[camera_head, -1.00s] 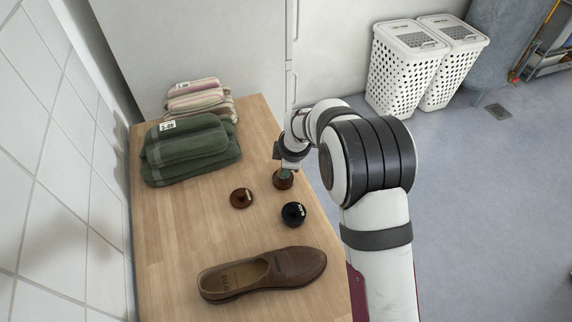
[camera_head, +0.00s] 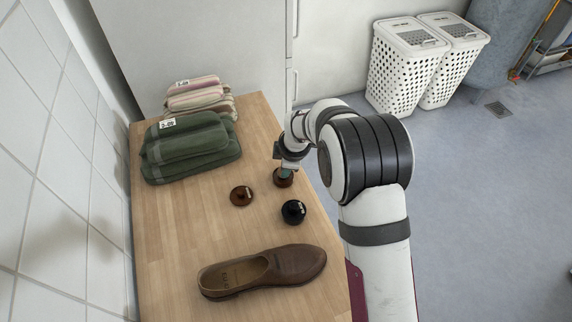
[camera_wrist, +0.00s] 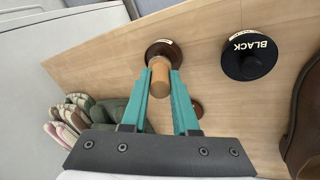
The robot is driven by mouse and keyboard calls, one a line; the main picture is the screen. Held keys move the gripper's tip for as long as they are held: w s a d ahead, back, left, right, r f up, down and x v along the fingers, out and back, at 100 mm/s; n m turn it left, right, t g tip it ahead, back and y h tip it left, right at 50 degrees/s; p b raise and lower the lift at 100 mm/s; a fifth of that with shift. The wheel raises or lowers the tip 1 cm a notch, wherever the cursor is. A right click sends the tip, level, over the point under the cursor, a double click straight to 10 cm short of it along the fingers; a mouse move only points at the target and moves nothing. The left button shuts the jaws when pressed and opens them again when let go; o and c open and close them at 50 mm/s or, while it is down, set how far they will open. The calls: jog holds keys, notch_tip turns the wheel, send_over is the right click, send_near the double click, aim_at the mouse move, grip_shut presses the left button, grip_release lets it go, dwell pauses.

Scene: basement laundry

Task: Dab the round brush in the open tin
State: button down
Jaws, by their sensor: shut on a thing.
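My gripper (camera_wrist: 162,85) has teal fingers closed on the light wooden handle of the round brush (camera_wrist: 160,72). A round brown tin (camera_wrist: 163,46) with a pale label is directly beyond the handle's end. The brush's lower end is hidden by its handle, so I cannot tell whether it touches the tin. In the head view the gripper (camera_head: 285,170) is over this tin (camera_head: 282,182), near the table's right edge. A second brown round piece (camera_head: 241,196) is to its left. A black round piece with a knob (camera_head: 293,212), labelled BLACK in the wrist view (camera_wrist: 249,58), is nearer.
A brown shoe (camera_head: 265,272) lies at the near end of the wooden table (camera_head: 185,232). Folded green towels (camera_head: 190,150) and striped towels (camera_head: 197,93) are at the far left. White hampers (camera_head: 405,65) stand on the floor. The table between towels and shoe is mostly clear.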

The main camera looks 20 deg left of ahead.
jog(key=shift+r, duration=3.5)
